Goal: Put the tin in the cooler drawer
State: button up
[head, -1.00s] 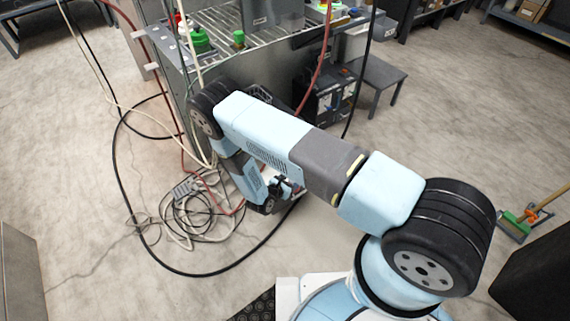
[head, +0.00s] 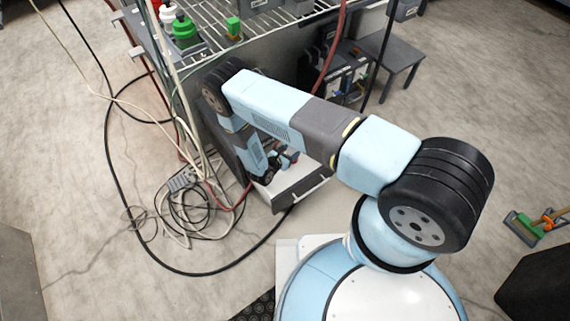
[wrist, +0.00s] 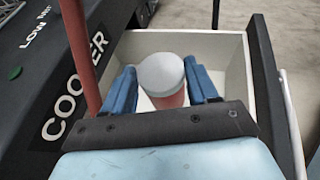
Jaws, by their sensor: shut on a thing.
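The cooler drawer (wrist: 238,65) is pulled open, with a pale inside and a dark front. It also shows in the head view (head: 290,192), low beside my forearm. The tin (wrist: 162,75) has a pale grey rounded lid and a reddish body. My gripper (wrist: 163,92) is shut on the tin, one blue finger on each side. The tin is over or inside the open drawer, within its walls as seen from the wrist. I cannot tell whether its base touches the drawer floor. In the head view the tin is not clearly visible.
A dark panel lettered COOLER (wrist: 75,100) borders the drawer on the left. A red hose (wrist: 78,45) hangs close to my gripper. Tangled cables (head: 185,205) lie on the floor at left. A wire rack (head: 270,25) with bottles stands above, and a grey stool (head: 390,60) behind.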

jog(key=f, duration=0.5)
jog(key=shift+w+d, duration=0.2)
jog(key=shift+d, duration=0.1)
jog(key=shift+f, duration=2.55)
jog(key=o, duration=1.6)
jog(key=shift+c, duration=0.2)
jog(key=shift+a, duration=0.1)
jog(key=v, duration=0.7)
jog(key=shift+s+a, duration=0.15)
